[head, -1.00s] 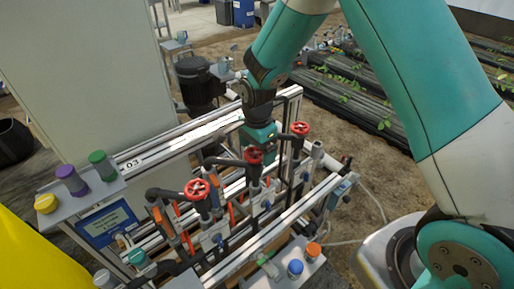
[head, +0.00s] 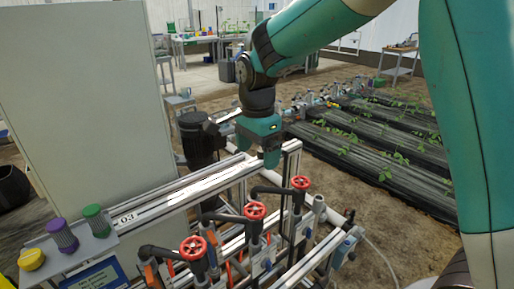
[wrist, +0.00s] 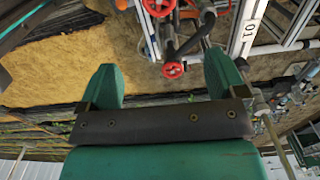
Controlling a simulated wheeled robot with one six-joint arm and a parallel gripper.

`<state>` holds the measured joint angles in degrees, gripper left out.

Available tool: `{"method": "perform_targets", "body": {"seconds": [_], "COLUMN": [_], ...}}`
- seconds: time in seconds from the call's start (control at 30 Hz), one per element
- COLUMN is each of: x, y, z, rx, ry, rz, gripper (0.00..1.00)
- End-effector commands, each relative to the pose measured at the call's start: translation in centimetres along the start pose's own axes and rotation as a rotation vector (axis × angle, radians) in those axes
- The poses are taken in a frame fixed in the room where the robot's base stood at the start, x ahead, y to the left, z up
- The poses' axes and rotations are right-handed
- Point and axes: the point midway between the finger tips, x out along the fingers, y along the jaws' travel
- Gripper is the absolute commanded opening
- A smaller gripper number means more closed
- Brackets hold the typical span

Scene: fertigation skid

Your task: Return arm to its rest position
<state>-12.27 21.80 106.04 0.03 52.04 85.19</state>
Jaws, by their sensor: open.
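My gripper (head: 268,150) hangs above the back right of the pipe skid in the head view, at the end of my teal arm. In the wrist view its two green fingers (wrist: 163,85) stand wide apart with nothing between them. The skid's aluminium frame (head: 180,190) carries red handwheel valves (head: 255,210) on dark pipes. The red wheels also show beyond the fingers in the wrist view (wrist: 173,70). The gripper appears apart from the valves.
Purple (head: 62,235), green and yellow caps sit on a front-left shelf. Planted beds (head: 375,145) lie behind right. Bare soil (head: 400,225) is at the right.

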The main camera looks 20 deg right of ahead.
Motion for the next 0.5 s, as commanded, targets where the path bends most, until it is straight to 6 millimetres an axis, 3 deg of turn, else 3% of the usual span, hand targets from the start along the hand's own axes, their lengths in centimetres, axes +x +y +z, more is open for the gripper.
{"method": "perform_targets", "body": {"seconds": [0.17,0.5], "x": [-1.19,-1.26], "y": [0.02,0.04], "z": [-0.01,-0.01], "rx": [0.0,0.0], "ry": [0.0,0.0], "rz": [0.0,0.001], "gripper": [0.9,0.9]}}
